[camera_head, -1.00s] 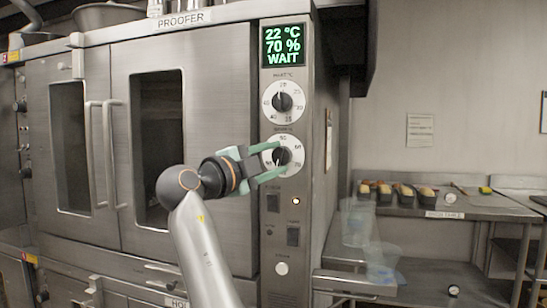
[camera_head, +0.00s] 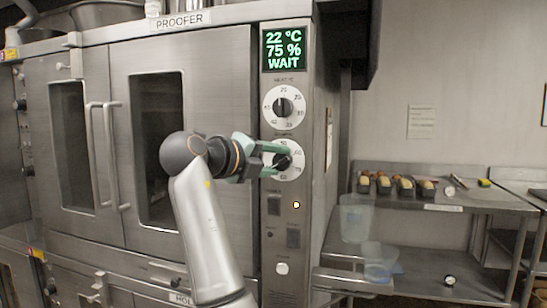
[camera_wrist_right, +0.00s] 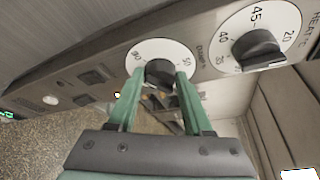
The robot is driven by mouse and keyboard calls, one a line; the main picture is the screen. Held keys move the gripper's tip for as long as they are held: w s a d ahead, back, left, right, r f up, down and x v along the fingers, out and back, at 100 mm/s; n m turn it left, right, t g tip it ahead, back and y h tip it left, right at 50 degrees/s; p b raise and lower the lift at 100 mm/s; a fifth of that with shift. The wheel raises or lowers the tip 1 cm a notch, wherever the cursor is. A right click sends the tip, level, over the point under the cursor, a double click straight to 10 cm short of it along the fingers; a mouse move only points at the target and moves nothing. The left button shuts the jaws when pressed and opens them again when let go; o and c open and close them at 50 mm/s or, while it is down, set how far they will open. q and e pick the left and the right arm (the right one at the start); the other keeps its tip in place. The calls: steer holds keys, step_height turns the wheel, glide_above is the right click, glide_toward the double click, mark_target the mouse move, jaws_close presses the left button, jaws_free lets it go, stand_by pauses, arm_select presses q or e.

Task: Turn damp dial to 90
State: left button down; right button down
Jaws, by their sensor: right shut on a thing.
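The damp dial (camera_head: 296,164) is the lower white dial with a black knob on the proofer's control panel. My right gripper (camera_head: 278,160) is at it, its green fingers closed on the black knob. In the right wrist view the damp dial (camera_wrist_right: 143,53) shows its knob (camera_wrist_right: 159,73) between the two fingertips (camera_wrist_right: 156,80). The fingers hide part of the dial's scale. The display (camera_head: 283,49) reads 22 °C, 75 % and WAIT. My left gripper is not in view.
The heat dial (camera_head: 283,106) sits just above the damp dial, and switches (camera_head: 274,205) sit below. Proofer door handles (camera_head: 101,155) stand out at left. A steel table (camera_head: 440,200) with filled tins (camera_head: 404,186) and clear containers (camera_head: 355,219) is at right.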

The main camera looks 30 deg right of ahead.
steer(key=shift+r+m, duration=0.15)
steer(key=shift+m, duration=0.15)
stand_by(0.4)
steer(key=shift+c, duration=1.6)
jaws_free()
steer(key=v, duration=1.2)
steer(key=shift+s, duration=0.2)
steer(key=shift+a+r, duration=0.1)
steer(key=shift+a, duration=0.05)
